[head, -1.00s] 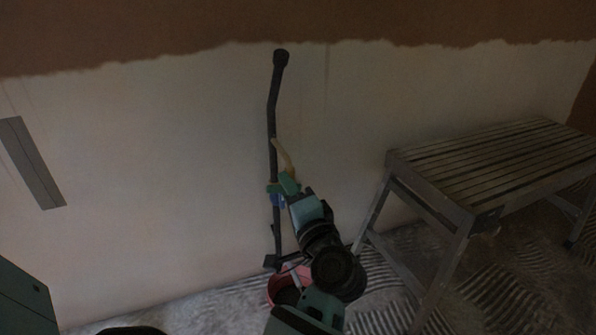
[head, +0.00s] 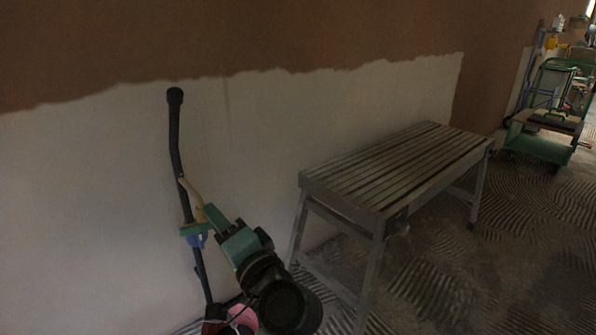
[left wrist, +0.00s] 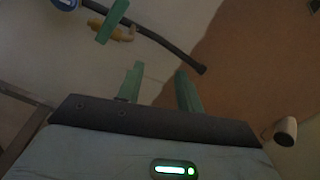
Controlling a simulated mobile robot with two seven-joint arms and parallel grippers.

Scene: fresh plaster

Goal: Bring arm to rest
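My left gripper (head: 204,222) shows in the head view, in front of a dark pole (head: 177,140) leaning against the wall. Its two green fingers (left wrist: 160,85) stand apart in the left wrist view, with nothing visible between them. The pole also crosses the top of the left wrist view (left wrist: 165,45), beyond the fingertips. It carries a yellowish handle (left wrist: 122,34), a green piece (left wrist: 111,20) and a blue part (left wrist: 65,3). My forearm hides some of the pole's surroundings in the head view. My right gripper is in neither view.
A slatted bench (head: 395,165) stands right of my arm by the half-plastered wall (head: 330,100). A pink bucket (head: 243,317) is partly hidden at the pole's foot. A green cart (head: 540,148) stands far right. Ridged floor (head: 500,255) lies open before the bench.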

